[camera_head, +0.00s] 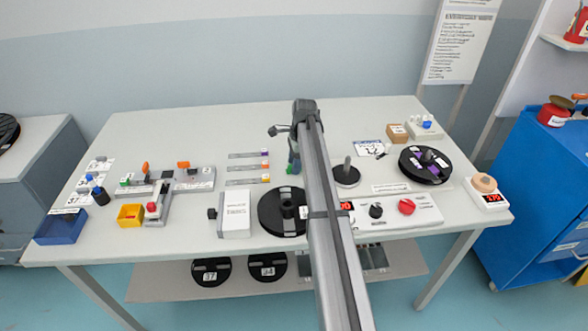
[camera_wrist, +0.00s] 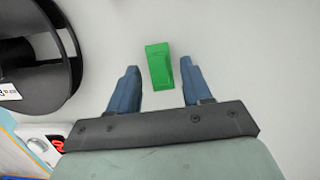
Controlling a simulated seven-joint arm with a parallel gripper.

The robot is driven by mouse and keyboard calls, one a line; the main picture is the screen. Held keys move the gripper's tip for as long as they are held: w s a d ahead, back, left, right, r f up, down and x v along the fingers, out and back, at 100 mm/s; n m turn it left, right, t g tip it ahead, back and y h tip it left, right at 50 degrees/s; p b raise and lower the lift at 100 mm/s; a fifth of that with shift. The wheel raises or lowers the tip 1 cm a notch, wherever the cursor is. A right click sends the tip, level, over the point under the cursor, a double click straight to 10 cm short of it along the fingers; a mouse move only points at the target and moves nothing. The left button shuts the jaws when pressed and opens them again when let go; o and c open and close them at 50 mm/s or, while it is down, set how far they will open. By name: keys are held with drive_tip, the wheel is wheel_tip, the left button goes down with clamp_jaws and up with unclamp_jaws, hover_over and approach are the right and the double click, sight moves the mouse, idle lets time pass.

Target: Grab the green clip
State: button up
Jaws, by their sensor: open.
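The green clip (camera_wrist: 159,66) lies on the white table top in the wrist view, between and slightly beyond the two blue fingertips. My gripper (camera_wrist: 160,76) is open and empty, one finger on each side of the clip's near end with gaps on both sides. In the head view a bit of the green clip (camera_head: 290,170) shows beside my gripper (camera_head: 293,162), which is low over the middle of the table. My arm hides part of this area.
A black reel (camera_head: 272,212) stands close by, also at left in the wrist view (camera_wrist: 40,50). A spindle base (camera_head: 346,179) is to the right. Purple, orange and orange-tipped strips (camera_head: 245,168) lie left. The table's back strip (camera_head: 220,120) is clear.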

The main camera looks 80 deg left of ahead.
clamp_jaws()
drive_tip(key=shift+r, duration=0.1)
idle(0.3)
